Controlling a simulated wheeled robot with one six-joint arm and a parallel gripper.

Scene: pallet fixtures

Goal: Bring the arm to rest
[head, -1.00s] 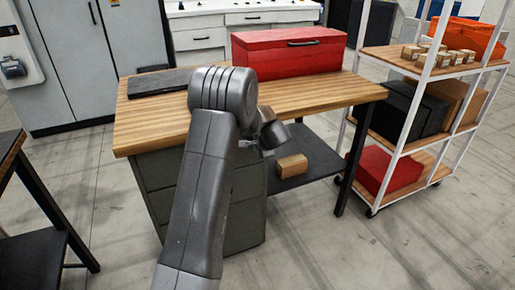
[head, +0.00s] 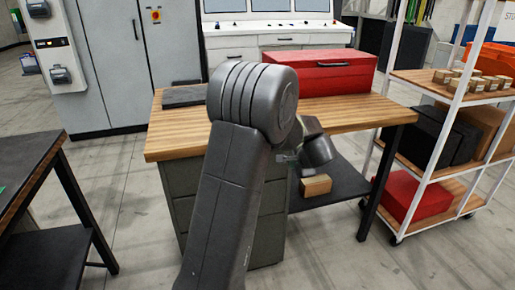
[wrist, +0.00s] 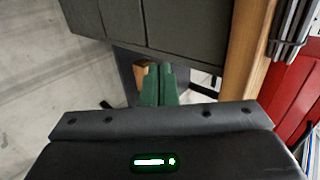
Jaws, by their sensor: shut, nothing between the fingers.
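My arm (head: 232,185) rises from the bottom of the head view, bends at a rounded joint and folds away from me in front of the workbench (head: 340,118). In the head view its far end is mostly hidden behind the arm links. In the wrist view my gripper (wrist: 160,84) shows two green fingers side by side, shut with nothing between them. The fingers are in front of the bench's lower shelf area, beside the grey drawer cabinet (wrist: 185,25). They look apart from everything around them.
A small cardboard box (head: 316,185) sits on the bench's lower shelf. A red toolbox (head: 320,75) and a dark flat mat (head: 185,95) lie on top. A white-framed shelf cart (head: 440,170) stands right, a dark table (head: 30,165) left. The floor between is clear.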

